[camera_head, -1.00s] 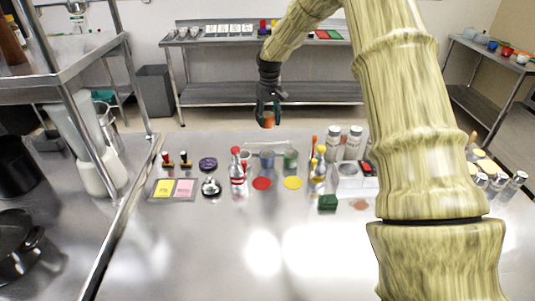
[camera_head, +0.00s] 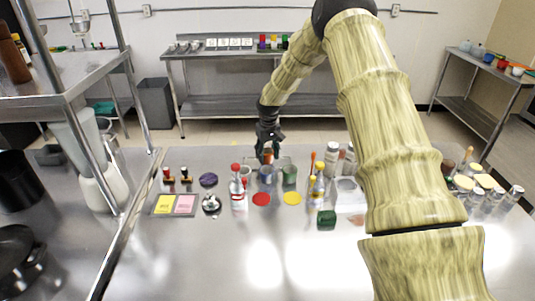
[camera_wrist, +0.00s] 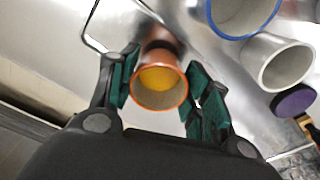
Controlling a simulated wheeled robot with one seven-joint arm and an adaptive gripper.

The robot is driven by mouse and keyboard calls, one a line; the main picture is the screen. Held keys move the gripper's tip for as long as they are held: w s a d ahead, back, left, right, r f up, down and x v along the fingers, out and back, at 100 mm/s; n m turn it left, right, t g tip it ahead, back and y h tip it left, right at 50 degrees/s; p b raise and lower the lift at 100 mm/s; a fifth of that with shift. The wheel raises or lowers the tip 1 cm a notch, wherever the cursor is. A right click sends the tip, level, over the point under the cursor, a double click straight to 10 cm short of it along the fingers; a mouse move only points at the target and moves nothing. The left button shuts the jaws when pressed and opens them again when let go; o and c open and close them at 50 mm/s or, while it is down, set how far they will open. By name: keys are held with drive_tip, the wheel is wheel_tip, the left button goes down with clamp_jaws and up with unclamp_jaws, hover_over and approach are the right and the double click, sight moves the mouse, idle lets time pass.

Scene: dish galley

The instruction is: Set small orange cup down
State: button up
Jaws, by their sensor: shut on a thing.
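The small orange cup (camera_wrist: 160,85) is between the teal finger pads of my gripper (camera_wrist: 160,92) in the wrist view. Its orange rim faces the camera, and its inside looks yellow at the bottom. In the head view my gripper (camera_head: 268,150) is low at the far edge of the steel table, behind the blue cup (camera_head: 267,175). Only a little of the orange cup (camera_head: 268,155) shows there. I cannot tell whether its base touches the tabletop.
A blue-rimmed cup (camera_wrist: 245,12), a pale grey cup (camera_wrist: 278,61) and a purple object (camera_wrist: 294,101) are near my gripper. A green cup (camera_head: 289,175) stands right of the blue cup. Bottles (camera_head: 237,188) stand in front. The front of the table (camera_head: 220,260) is clear.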

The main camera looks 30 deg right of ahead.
drive_tip(key=shift+f, duration=0.45)
drive_tip(key=o, duration=1.1)
drive_tip(key=shift+f, duration=0.1)
drive_tip(key=shift+o, duration=0.2)
wheel_tip(320, 180, up, 12)
drive_tip(key=b, duration=0.3)
drive_tip(key=shift+s, duration=0.4)
